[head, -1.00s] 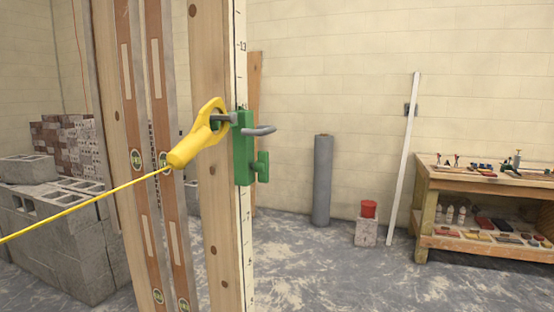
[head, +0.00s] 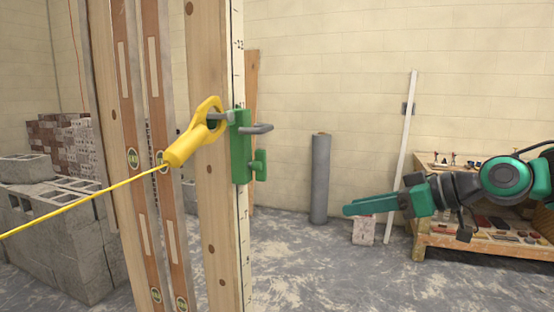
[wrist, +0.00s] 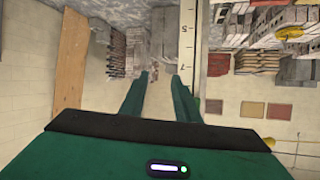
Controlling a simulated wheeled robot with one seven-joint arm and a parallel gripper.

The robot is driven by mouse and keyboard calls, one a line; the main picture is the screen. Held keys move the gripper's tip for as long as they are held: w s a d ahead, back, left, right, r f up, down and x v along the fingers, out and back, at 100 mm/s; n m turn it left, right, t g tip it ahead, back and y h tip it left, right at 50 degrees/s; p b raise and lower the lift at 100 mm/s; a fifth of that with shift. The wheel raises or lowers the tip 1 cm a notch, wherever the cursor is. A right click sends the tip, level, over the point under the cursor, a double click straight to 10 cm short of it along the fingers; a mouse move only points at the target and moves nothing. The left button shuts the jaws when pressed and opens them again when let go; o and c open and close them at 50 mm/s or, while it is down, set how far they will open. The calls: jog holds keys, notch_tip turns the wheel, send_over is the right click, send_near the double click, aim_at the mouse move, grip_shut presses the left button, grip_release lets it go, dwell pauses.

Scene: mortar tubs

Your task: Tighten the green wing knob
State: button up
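The green wing knob (head: 260,165) sticks out from the right side of a green clamp block (head: 239,160) on the wooden post's edge in the head view. A grey bent hook (head: 260,129) and a yellow line holder (head: 190,143) are at the block's top. My gripper (head: 346,209) is to the right of the knob and lower in the picture, apart from it, pointing left. In the wrist view my gripper's two green fingers (wrist: 160,82) stand apart with nothing between them. I cannot make out the knob in the wrist view.
A taut yellow line (head: 80,200) runs left from the holder. The post carries a white graduated strip (head: 239,215). Behind are a grey roll (head: 320,180), a leaning white bar (head: 402,150) and a workbench (head: 425,240). Open space lies between post and gripper.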

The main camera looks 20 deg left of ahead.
aim_at(266, 156)
jog(key=s+a+r+n+g+y, duration=0.4)
jog(key=a+r+n+y, duration=0.15)
jog(key=a+r, duration=0.4)
jog(key=shift+m, duration=0.45)
jog(key=a, duration=0.6)
jog(key=w+a, duration=0.1)
jog(key=a, duration=0.3)
jog(key=shift+r, duration=0.4)
grip_shut()
